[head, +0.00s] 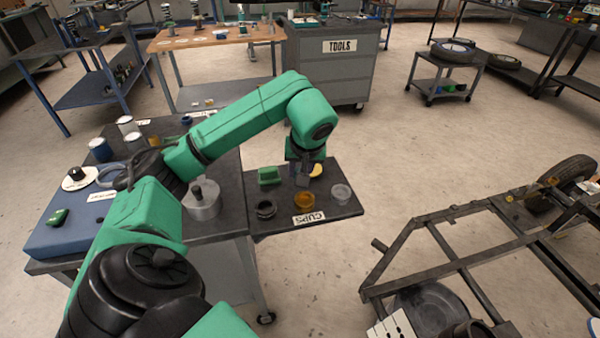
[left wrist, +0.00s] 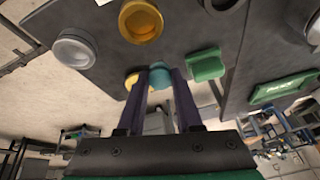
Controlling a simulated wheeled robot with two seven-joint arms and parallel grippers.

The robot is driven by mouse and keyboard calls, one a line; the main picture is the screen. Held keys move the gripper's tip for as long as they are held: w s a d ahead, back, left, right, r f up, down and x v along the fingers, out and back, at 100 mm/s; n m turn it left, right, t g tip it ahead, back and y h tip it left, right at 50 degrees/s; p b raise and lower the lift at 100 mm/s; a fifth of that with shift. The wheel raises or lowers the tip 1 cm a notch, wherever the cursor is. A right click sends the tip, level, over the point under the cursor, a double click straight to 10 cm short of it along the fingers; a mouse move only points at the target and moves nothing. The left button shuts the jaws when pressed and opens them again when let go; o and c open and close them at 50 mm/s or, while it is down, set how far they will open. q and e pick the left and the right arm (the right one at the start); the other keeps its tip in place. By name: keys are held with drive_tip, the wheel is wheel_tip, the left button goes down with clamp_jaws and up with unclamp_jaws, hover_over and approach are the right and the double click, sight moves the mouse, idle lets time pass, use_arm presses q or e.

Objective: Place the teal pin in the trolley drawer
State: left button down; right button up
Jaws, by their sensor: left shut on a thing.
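My left gripper (head: 303,178) points down over the dark side shelf (head: 345,208) labelled CUPS. In the left wrist view its two dark fingers (left wrist: 163,85) are shut on a small teal round piece, the teal pin (left wrist: 160,74), at the fingertips. The pin is hidden in the head view. I cannot tell whether it touches the shelf. A grey wheeled cabinet with a TOOLS sign (head: 336,72) stands at the back. I cannot make out an open drawer on it. My right gripper is not in view.
A green block (head: 269,176), a black ring cup (head: 265,209), an amber cup (head: 304,201) and a clear cup (head: 341,193) stand around my gripper. A yellow piece (head: 316,170) lies beside it. A metal frame (head: 440,250) fills the lower right. Floor between is open.

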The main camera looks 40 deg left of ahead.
use_arm(q)
drive_tip(key=shift+f, duration=0.65)
drive_tip(key=c, duration=0.6)
unclamp_jaws()
drive_tip(key=shift+f, duration=0.1)
